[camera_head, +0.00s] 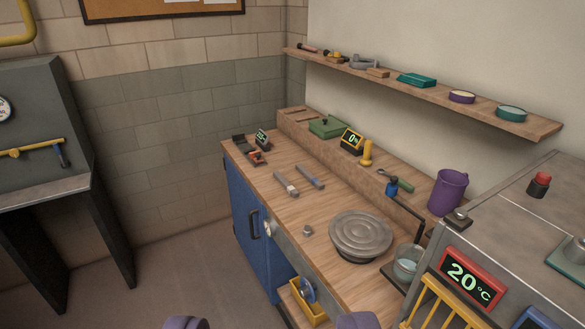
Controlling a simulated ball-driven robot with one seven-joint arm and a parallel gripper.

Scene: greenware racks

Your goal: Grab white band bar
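Two short grey bars lie side by side on the wooden workbench (325,235). The left bar (284,180) has a pale, whitish band near its near end, and this looks like the white band bar. The right bar (310,177) is plain grey as far as I can tell. My gripper (271,323) shows only as two purple-grey fingertips at the bottom edge, set wide apart with nothing visible between them. It is open and well short of the bars.
A round grey turntable (360,236), a small metal piece (307,230) and a glass of water (408,263) are nearer. A purple bucket (448,191) stands at the right, near a 20 °C display (469,280). A shelf (430,91) overhangs the back. Floor at left is clear.

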